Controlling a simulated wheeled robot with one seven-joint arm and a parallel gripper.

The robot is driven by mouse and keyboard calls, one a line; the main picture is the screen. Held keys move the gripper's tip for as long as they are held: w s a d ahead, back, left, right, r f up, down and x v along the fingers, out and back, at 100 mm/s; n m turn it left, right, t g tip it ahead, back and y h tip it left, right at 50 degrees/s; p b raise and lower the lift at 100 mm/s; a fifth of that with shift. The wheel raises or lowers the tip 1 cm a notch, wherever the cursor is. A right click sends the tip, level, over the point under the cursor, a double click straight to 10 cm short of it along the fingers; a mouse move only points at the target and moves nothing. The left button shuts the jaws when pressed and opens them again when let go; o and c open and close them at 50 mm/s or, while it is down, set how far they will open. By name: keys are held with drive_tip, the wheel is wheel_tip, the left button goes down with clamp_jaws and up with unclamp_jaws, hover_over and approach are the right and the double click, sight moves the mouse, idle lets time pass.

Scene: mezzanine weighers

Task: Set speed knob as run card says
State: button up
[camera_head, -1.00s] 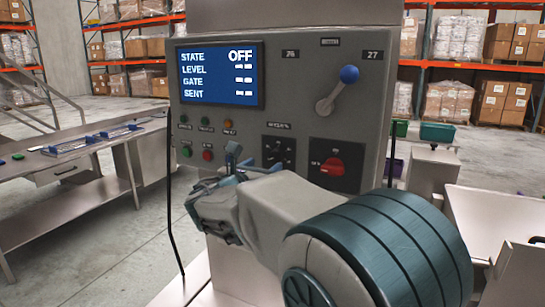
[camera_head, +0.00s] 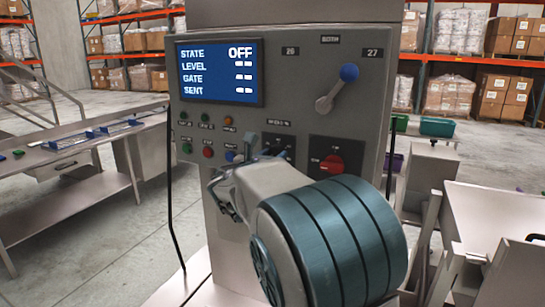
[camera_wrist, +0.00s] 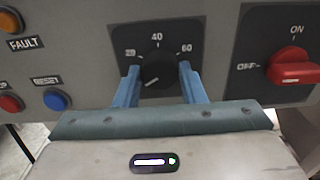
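The speed knob (camera_wrist: 158,70) is a round black dial on the grey panel, with 20, 40 and 60 marked around it. Its pale pointer line points to the lower left, below the 20. My gripper (camera_wrist: 159,76) is open, with one blue finger on each side of the knob. I cannot tell whether the fingers touch it. In the head view my gripper (camera_head: 262,150) covers most of the knob. The blue screen (camera_head: 219,73) reads STATE OFF, with dashes for LEVEL, GATE and SENT. I cannot make out a run card.
A red switch (camera_wrist: 293,66) right of the knob points to OFF. A blue RESET button (camera_wrist: 56,100) and an orange FAULT lamp (camera_wrist: 10,21) are to the left. A blue-tipped lever (camera_head: 338,88) is above. A steel bench (camera_head: 75,155) stands at left.

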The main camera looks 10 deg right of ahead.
drive_tip(key=shift+f+b, duration=0.1)
drive_tip(key=shift+b, duration=0.3)
drive_tip(key=n+b, duration=2.9)
drive_tip(key=b, duration=0.3)
drive_tip(key=m, duration=0.5)
drive_tip(key=shift+b, duration=0.4)
idle(0.5)
